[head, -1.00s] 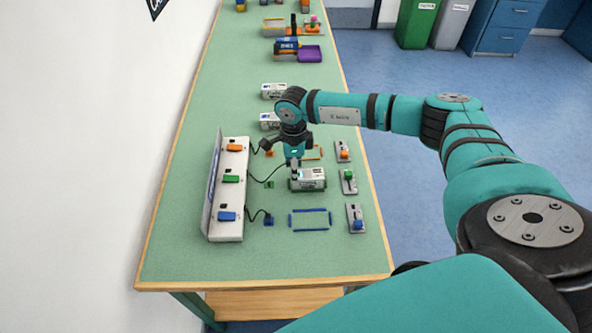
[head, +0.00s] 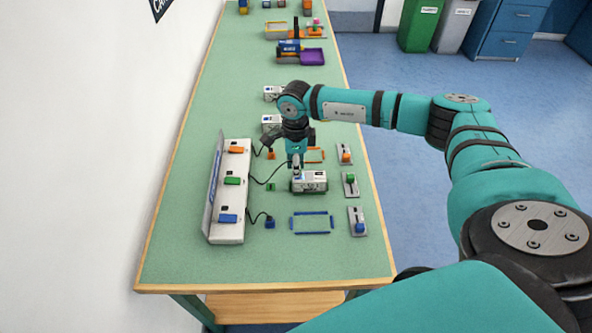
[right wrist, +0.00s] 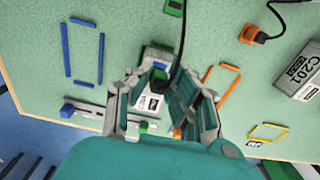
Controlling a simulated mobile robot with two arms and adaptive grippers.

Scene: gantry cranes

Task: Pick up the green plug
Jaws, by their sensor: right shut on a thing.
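My right gripper (head: 296,168) points down over the left end of a white box (head: 312,181) with green edging. It is shut on the green plug (right wrist: 159,75); a small green part shows between the fingertips in the right wrist view, and the fingers hide most of the plug. A black cable runs from the green socket (head: 232,181) on the white panel to the gripper. A green pad (head: 271,187) on the table left of the box is empty. I cannot tell whether the plug touches the box. My left gripper is not in view.
An orange plug (head: 271,155) and a blue plug (head: 269,223) rest on the table. Lever stations (head: 350,184) line the right edge. A blue outline (head: 311,223) in front is empty.

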